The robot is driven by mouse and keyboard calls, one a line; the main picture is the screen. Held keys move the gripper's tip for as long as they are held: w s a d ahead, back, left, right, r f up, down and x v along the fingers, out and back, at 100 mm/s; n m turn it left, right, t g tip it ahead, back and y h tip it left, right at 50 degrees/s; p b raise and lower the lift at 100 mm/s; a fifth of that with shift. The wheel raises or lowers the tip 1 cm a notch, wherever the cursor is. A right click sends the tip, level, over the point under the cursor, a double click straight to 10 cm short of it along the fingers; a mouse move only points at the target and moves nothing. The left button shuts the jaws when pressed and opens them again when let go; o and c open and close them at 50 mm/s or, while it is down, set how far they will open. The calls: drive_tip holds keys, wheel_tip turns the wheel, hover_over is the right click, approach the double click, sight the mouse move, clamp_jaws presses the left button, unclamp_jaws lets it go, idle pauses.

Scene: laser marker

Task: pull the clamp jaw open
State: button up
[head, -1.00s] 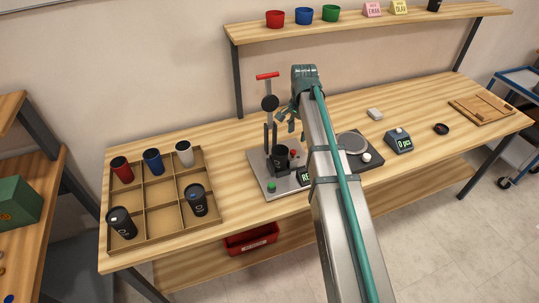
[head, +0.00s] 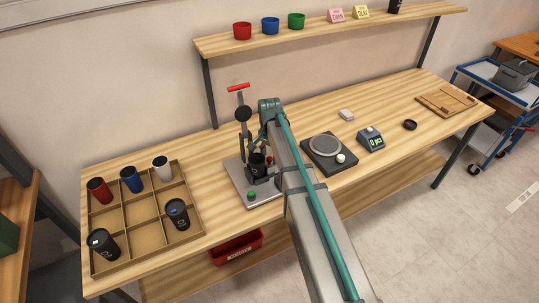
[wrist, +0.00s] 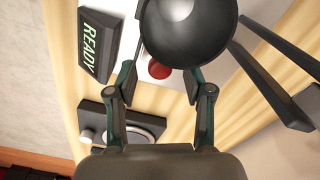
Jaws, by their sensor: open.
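The laser marker's grey base plate (head: 236,180) stands mid-table, with a dark cup (head: 258,163) upright on it. In the wrist view the dark round cup (wrist: 190,28) shows from above at the top. A red knob (wrist: 159,70), apparently on the clamp jaw, sits just below the cup there; a little red also shows beside the cup in the head view (head: 271,159). My gripper (wrist: 160,80) is open, its two fingers on either side of the red knob, with a gap visible on both sides. The jaw itself is mostly hidden by the cup.
A READY display (wrist: 90,42) is left of the fingers in the wrist view. The marker's column with a red-handled lever (head: 238,88) rises behind the cup. A scale (head: 326,147) stands to the right, a divided tray (head: 152,238) with several cups to the left.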

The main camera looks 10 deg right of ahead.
drive_tip(key=shift+f, duration=0.35)
clamp_jaws()
